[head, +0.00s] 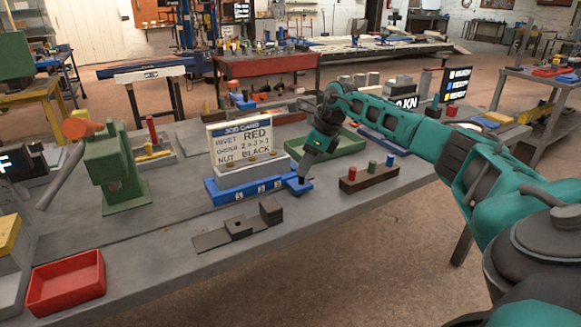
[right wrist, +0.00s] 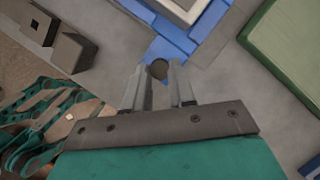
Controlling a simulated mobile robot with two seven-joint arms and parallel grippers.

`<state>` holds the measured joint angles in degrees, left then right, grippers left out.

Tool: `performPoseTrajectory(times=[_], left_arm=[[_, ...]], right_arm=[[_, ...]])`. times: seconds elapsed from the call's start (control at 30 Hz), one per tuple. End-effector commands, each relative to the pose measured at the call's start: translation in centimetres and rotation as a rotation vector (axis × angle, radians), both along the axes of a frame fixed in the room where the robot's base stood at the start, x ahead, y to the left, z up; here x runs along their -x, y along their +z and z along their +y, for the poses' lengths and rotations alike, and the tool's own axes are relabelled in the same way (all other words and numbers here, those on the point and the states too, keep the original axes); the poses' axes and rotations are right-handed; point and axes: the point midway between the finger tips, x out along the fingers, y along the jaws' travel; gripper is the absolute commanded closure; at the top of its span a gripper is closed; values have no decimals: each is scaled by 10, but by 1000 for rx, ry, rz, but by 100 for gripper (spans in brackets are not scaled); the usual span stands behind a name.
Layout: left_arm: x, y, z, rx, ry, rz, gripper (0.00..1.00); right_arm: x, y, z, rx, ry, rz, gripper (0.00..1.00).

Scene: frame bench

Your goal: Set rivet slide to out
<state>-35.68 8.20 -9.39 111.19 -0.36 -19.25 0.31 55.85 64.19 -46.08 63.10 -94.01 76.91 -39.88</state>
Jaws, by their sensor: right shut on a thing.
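A blue fixture (head: 240,193) stands on the bench in front of the job card. A short blue slide (head: 298,186) sits at its right end. My right gripper (head: 302,177) comes down onto this slide. In the right wrist view, a dark round knob (right wrist: 158,69) stands on the blue part between the fingertips of my right gripper (right wrist: 165,75). The fingers are shut on that knob, and the end of the slide below it is partly hidden. I cannot read a label on the slide. My left gripper is not in view.
A job card (head: 241,146) stands behind the fixture. A brown block with red, green and blue pegs (head: 369,179) is to the right, and a green tray (head: 325,149) behind. A dark plate with blocks (head: 238,229) lies in front. A green press (head: 112,165) stands left.

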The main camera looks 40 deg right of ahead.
Motion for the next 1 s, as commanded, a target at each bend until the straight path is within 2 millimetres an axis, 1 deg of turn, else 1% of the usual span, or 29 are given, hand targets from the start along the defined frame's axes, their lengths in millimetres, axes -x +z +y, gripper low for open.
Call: performPoseTrajectory(times=[0.03, 0.2, 0.57, 0.6, 0.87, 1.0], left_arm=[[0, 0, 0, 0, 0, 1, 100], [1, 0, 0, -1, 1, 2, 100], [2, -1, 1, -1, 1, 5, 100], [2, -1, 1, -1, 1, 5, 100], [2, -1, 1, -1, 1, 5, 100], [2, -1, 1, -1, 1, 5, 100]], right_arm=[[1, 1, -6, 1, -3, -2, 100], [3, 1, -14, 1, -1, -2, 100], [4, 2, -17, 6, -4, -2, 100], [4, 2, -17, 7, -4, -3, 75], [4, 1, -16, 4, -3, -1, 50], [4, 1, -15, 2, -1, 0, 50]])
